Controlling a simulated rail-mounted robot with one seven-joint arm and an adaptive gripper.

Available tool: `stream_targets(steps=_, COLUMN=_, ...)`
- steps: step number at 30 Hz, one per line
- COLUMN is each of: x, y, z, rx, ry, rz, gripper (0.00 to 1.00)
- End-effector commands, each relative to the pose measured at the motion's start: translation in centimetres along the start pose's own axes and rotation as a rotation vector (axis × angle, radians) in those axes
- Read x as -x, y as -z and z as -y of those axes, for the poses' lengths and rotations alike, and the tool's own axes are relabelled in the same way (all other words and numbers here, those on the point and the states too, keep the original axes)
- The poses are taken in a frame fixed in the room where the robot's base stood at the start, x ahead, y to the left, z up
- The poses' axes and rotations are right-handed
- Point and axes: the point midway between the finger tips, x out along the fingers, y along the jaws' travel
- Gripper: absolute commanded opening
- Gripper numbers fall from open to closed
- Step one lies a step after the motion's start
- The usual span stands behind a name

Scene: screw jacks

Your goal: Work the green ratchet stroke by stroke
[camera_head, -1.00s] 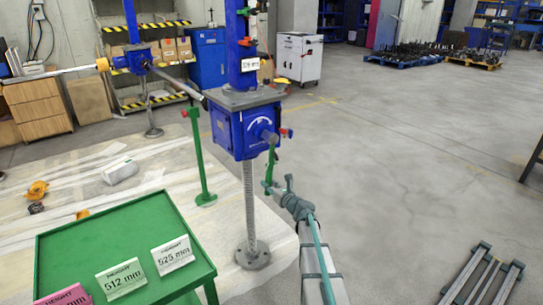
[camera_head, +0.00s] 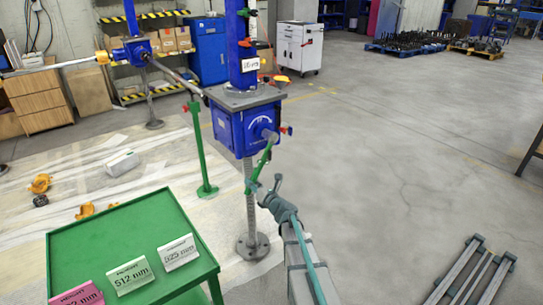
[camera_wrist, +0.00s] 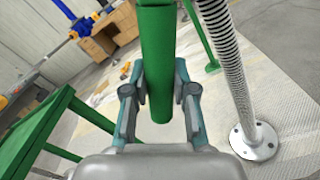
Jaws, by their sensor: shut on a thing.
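The green ratchet handle (camera_head: 262,165) hangs from the shaft on the front of the blue screw jack gearbox (camera_head: 232,128). It slopes down to the left from the shaft. My gripper (camera_head: 256,189) is at the handle's lower end, shut on it. In the wrist view the green handle (camera_wrist: 157,50) stands between the two fingers of my gripper (camera_wrist: 158,100), its round end just below the fingertips. The steel screw spindle (camera_head: 248,195) runs down from the gearbox to a round floor plate, close to my gripper; it also shows in the wrist view (camera_wrist: 225,60).
A green table (camera_head: 120,248) at lower left holds height cards, among them 512 mm (camera_head: 130,276) and 525 mm (camera_head: 179,252). A green post (camera_head: 200,155) stands left of the spindle. The floor to the right is mostly open, with metal rails (camera_head: 470,270) at lower right.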

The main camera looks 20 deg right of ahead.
Motion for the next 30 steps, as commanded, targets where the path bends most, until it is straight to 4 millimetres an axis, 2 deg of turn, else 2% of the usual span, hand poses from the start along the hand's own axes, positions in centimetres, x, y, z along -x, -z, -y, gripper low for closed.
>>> stream_targets(steps=4, x=-0.2, y=-0.2, z=0.6, rx=0.015, ry=-0.001, rz=0.006, gripper=0.00)
stream_targets(steps=13, x=-0.2, y=-0.6, z=4.1, rx=0.178, ry=0.000, rz=0.009, gripper=0.00)
stream_targets(steps=25, x=-0.2, y=-0.9, z=4.4, rx=0.209, ry=0.000, rz=0.006, gripper=0.00)
stream_targets(steps=30, x=-0.3, y=-1.0, z=5.8, rx=0.269, ry=0.000, rz=0.008, gripper=0.00)
